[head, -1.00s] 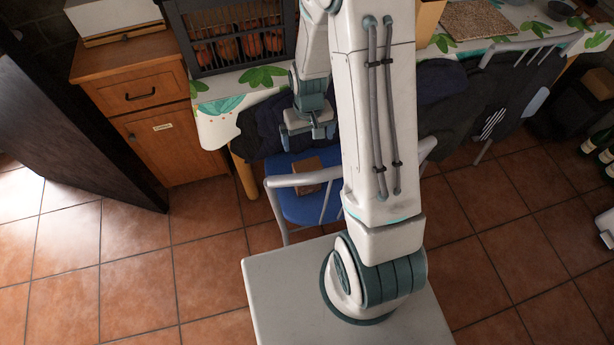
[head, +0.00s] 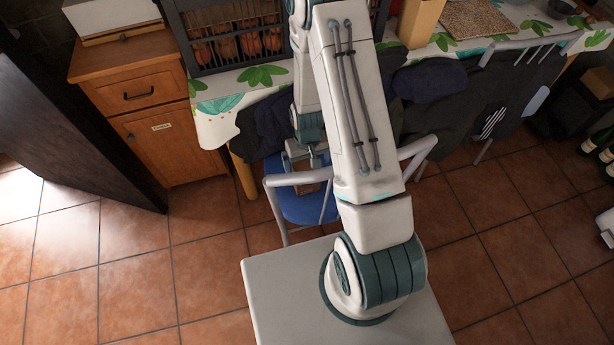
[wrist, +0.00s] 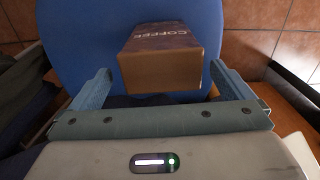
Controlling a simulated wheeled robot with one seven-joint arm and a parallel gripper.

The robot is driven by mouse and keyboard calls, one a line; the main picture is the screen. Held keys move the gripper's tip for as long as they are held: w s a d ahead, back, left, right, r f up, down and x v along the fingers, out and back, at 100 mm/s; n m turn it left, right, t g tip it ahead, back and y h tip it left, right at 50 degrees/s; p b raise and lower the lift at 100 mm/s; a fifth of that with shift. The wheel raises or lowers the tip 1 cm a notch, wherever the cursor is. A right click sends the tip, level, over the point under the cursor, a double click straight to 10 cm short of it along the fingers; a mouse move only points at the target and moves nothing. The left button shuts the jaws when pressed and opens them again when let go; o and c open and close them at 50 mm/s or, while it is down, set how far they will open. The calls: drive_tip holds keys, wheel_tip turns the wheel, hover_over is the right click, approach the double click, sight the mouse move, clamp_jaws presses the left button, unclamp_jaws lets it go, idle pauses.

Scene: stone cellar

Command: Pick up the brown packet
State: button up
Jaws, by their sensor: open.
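The brown packet (wrist: 162,62) lies on the blue chair seat (wrist: 75,30). It has a dark top face with the word COFFEE on it. In the wrist view it sits between and just beyond the two open fingers of my gripper (wrist: 161,88), with a gap on each side. In the head view my gripper (head: 306,158) is over the chair (head: 300,208), and the packet is mostly hidden behind it and the chair's armrest.
A wooden cabinet (head: 165,140) stands to the left. Tiled floor (head: 130,270) is clear at the left front.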

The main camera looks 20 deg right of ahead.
drive_tip(key=shift+s+a+f, duration=0.1)
drive_tip(key=shift+s+f, duration=0.05)
drive_tip(key=shift+f, duration=1.55)
drive_tip(key=c, duration=1.5)
